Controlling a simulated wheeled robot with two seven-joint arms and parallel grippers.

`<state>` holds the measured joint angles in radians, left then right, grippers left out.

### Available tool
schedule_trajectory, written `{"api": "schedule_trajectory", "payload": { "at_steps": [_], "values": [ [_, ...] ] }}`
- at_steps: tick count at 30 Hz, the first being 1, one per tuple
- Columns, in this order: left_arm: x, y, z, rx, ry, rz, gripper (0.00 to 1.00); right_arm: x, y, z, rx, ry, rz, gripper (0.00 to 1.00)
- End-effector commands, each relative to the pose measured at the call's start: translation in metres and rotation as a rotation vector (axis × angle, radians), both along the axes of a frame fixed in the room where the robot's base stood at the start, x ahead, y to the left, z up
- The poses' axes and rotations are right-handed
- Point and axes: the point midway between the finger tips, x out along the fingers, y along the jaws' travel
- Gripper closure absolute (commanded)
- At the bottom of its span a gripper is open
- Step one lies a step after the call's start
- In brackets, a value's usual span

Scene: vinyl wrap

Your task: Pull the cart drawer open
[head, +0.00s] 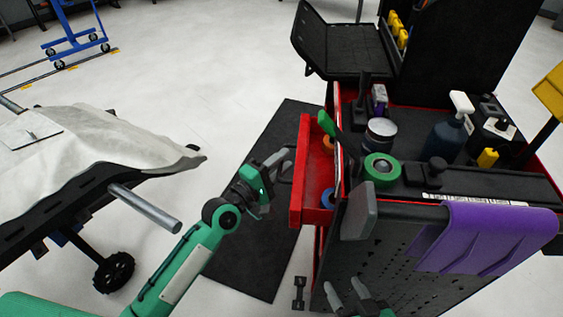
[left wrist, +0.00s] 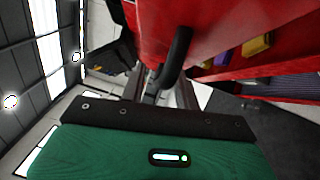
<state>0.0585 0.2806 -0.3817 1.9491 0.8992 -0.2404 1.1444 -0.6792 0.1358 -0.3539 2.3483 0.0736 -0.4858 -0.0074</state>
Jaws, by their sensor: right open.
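The cart's red drawer (head: 311,172) stands part way out from the left side of the tool cart (head: 385,245). An orange and a blue roll show inside it. My left gripper (head: 283,163) is at the outer face of the drawer front. In the left wrist view, the black drawer handle (left wrist: 176,62) on the red front (left wrist: 215,25) runs down between the fingers (left wrist: 160,92), which look closed around it; the exact contact is partly hidden. My right gripper (head: 347,293) is open and empty, low in front of the cart's perforated end panel.
The cart top holds a green tape roll (head: 380,168), a dark spray bottle (head: 448,132), a can (head: 380,134) and other tools. Purple vinyl (head: 487,238) hangs over the near edge. A draped panel on a stand (head: 90,150) is at left. A dark mat (head: 250,255) lies below the drawer.

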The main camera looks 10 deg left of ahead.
Motion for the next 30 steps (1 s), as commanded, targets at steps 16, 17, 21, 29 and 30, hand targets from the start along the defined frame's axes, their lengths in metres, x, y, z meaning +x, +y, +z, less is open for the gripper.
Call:
{"api": "schedule_trajectory", "payload": {
  "at_steps": [16,17,21,29,30],
  "values": [
    [-0.078,0.055,-0.013,0.005,0.003,0.000,0.68,0.000,-0.002,-0.001,-0.005,0.003,-0.002,0.49],
    [-0.082,0.057,-0.014,0.006,0.003,-0.002,0.68,0.001,-0.002,0.000,-0.001,-0.004,-0.003,0.49],
    [-0.097,0.068,-0.015,0.003,0.003,0.000,0.68,0.001,0.002,0.002,0.015,-0.025,-0.002,0.49],
    [-0.110,0.077,-0.016,0.001,0.002,0.000,0.68,0.000,0.008,0.002,0.033,-0.044,0.003,0.49],
    [-0.111,0.078,-0.016,0.001,0.002,0.000,0.68,0.000,0.008,0.001,0.033,-0.044,0.004,0.49]
  ]
}}
